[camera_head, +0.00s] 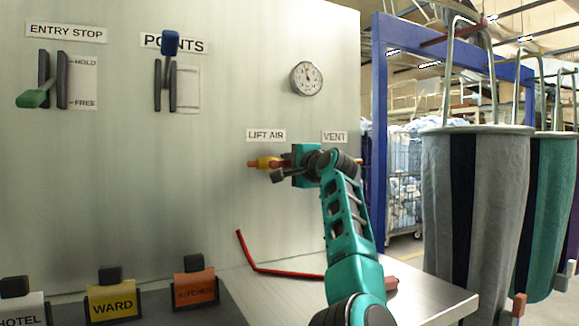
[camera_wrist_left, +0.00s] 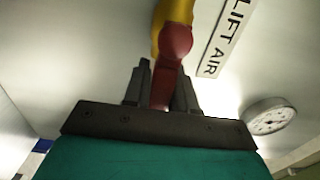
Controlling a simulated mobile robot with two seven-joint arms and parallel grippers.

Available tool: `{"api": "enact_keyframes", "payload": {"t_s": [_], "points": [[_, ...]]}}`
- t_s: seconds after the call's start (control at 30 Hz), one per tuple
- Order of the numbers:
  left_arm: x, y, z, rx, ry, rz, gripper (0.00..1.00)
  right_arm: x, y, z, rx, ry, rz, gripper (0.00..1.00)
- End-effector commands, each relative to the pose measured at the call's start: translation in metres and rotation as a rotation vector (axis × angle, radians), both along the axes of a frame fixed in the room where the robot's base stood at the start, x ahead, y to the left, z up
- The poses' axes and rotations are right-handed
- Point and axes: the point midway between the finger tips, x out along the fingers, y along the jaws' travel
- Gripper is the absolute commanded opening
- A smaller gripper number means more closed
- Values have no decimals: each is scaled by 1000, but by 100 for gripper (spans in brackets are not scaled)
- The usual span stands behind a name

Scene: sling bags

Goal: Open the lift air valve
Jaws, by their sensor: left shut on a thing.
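The lift air valve (camera_head: 264,162) sits on the pale panel under the LIFT AIR label (camera_head: 266,135). It has a yellow body and red parts. In the left wrist view its yellow body (camera_wrist_left: 176,12) is at the top, with a red handle (camera_wrist_left: 172,45) reaching down between my fingers. My left gripper (camera_head: 282,166) is at the valve's right side, its dark fingers shut on the red handle; it also shows in the left wrist view (camera_wrist_left: 164,84). The fingers and teal wrist hide part of the valve. My right gripper is not in view.
A VENT label (camera_head: 334,137) is just right; my arm hides most of what lies below it. A gauge (camera_head: 306,78) is above. A red bent rod (camera_head: 285,272) lies below. A green-tipped lever (camera_head: 32,98) and a blue-tipped lever (camera_head: 170,44) are left. Hanging bags (camera_head: 500,210) stand right.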

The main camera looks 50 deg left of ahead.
Motion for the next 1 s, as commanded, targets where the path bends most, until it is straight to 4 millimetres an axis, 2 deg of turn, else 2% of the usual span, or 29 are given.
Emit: {"api": "enact_keyframes", "payload": {"t_s": [0.3,0.33,0.53,0.83,1.0], "points": [[0,0,0,-4,-10,-2,0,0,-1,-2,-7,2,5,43],[0,0,1,-4,-10,-2,27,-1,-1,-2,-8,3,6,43],[0,0,1,-2,-9,-1,46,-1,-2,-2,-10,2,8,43],[0,-3,1,-2,-6,-1,47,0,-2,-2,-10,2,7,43],[-5,-22,1,-2,-9,-4,47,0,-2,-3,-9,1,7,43]]}}
